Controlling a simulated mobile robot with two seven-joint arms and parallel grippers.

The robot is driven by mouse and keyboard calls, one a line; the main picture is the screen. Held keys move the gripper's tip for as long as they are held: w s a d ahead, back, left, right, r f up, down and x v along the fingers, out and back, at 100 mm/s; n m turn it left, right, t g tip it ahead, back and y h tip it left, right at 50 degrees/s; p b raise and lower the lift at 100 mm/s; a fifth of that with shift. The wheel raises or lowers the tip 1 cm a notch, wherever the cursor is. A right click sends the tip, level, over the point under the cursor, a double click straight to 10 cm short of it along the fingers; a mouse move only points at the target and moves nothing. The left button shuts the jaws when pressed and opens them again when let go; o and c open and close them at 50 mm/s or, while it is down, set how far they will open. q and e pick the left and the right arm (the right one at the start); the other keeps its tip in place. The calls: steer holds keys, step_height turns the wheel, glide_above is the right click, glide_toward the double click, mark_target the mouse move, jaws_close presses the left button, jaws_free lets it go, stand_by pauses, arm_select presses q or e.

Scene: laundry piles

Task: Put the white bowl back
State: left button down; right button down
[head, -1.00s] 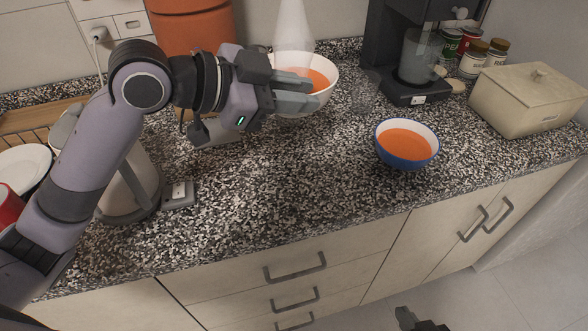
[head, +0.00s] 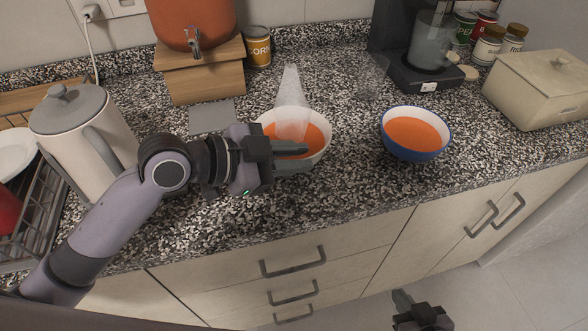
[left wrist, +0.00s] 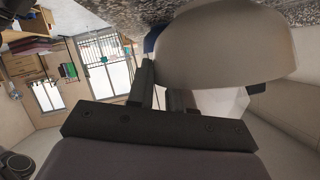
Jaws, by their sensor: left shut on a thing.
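The white bowl (head: 318,157) with orange contents is in front of the wooden stand in the head view. A translucent whitish cone shape rises from it. My left gripper (head: 297,157) is shut on the bowl's near left side. In the left wrist view, the bowl's pale rounded outside (left wrist: 225,45) fills the upper right, against the fingers (left wrist: 160,88). I cannot tell whether its base touches the counter. My right gripper (head: 406,303) is low at the bottom edge, away from the counter; its opening is unclear.
A blue-and-white bowl (head: 411,152) with orange contents stands to the right on the speckled counter (head: 350,185). A kettle (head: 85,135) and dish rack (head: 40,215) are left. A dispenser on a wooden stand (head: 205,80), corn can (head: 258,48), coffee machine (head: 400,60) and beige box (head: 540,95) stand behind.

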arm_select(q)
step_height(320, 180, down, 3)
steer(key=shift+w+r+b, duration=0.1)
steer(key=shift+b, duration=0.95)
steer(key=shift+r, duration=0.1)
steer(key=c, duration=1.4)
jaws_free()
steer(key=shift+f, duration=0.25)
steer(key=o, duration=0.4)
